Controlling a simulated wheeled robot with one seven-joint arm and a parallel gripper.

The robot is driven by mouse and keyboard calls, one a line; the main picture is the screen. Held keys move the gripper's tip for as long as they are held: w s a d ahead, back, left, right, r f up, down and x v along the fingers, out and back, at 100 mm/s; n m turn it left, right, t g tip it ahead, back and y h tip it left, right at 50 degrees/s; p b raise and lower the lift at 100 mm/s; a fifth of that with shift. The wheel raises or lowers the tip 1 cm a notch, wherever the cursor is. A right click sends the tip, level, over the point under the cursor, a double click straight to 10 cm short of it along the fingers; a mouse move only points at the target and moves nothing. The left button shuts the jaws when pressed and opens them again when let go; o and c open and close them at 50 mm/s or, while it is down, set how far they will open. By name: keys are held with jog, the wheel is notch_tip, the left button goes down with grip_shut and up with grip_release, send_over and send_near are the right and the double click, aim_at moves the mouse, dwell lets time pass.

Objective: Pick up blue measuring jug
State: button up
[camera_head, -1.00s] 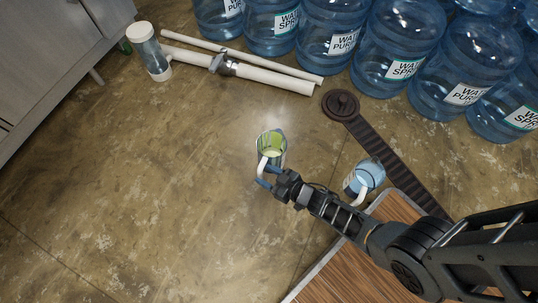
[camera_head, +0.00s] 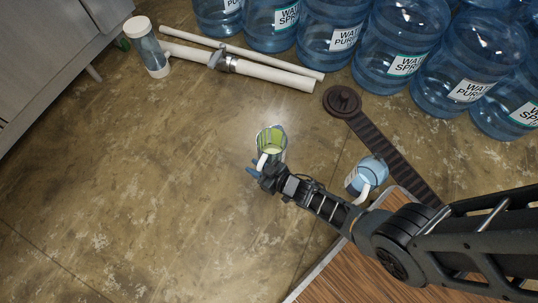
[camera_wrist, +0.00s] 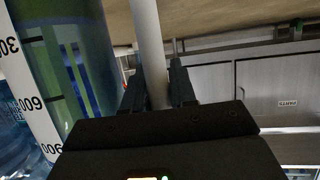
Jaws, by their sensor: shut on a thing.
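A clear, bluish measuring jug with green inside (camera_head: 271,138) stands in the middle of the floor in the head view. Its body (camera_wrist: 75,65) fills the left of the wrist view, with a white scale strip and blue marks. Its pale handle (camera_wrist: 147,40) runs between the fingers of my gripper (camera_wrist: 158,88). My gripper (camera_head: 259,170) is shut on this handle in the head view. A second measuring jug, light blue inside (camera_head: 371,169) with a white handle, stands to the right, beyond my arm. Whether the held jug touches the floor I cannot tell.
A wooden board (camera_head: 372,250) with a metal edge lies under my arm. A dark ridged strip (camera_head: 395,150) runs past the blue jug. Large water bottles (camera_head: 400,50) line the back. The left floor is clear.

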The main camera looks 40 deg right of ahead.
grip_shut()
notch_tip(320, 180, up, 10)
jog(key=p, duration=0.7)
jog(key=shift+p, duration=0.4)
